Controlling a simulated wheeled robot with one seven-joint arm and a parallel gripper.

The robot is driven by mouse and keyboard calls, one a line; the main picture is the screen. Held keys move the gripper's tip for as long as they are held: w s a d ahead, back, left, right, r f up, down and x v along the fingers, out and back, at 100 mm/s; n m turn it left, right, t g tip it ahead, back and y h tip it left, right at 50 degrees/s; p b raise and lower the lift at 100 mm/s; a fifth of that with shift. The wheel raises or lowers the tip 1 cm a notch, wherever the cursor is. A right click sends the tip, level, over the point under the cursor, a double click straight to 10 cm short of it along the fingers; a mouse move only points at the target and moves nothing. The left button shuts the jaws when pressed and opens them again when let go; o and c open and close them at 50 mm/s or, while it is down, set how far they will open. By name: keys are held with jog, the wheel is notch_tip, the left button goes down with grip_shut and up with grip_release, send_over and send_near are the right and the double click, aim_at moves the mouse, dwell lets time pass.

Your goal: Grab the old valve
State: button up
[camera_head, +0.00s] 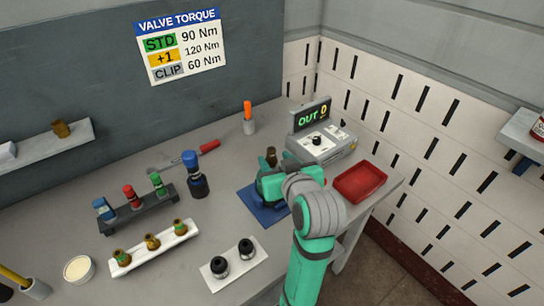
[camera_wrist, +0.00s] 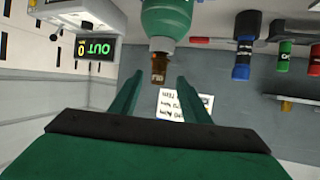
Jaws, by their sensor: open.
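The old valve (camera_head: 271,154) is a small brown-brass piece standing up from the green cylinder on a blue mat (camera_head: 268,215). In the wrist view, which is upside down, the valve (camera_wrist: 159,68) points down from the neck of the green cylinder (camera_wrist: 166,20). My gripper (camera_wrist: 158,82) is open, with one green finger on each side of the valve's line in the picture. I cannot tell whether the valve is between the fingertips or just beyond them. In the head view my arm hides the fingers and much of the cylinder.
A grey machine with an "OUT 0" display (camera_head: 312,115) and a red tray (camera_head: 360,182) stand at the right. At the left are a blue driver (camera_head: 195,178), a dark rack (camera_head: 140,210) of coloured tools, a white rack (camera_head: 150,262) of brass valves and a white plate (camera_head: 232,272) with two black parts.

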aim_at(273, 157)
jog(key=shift+x, duration=2.8)
jog(key=shift+d+f, duration=0.1)
grip_shut()
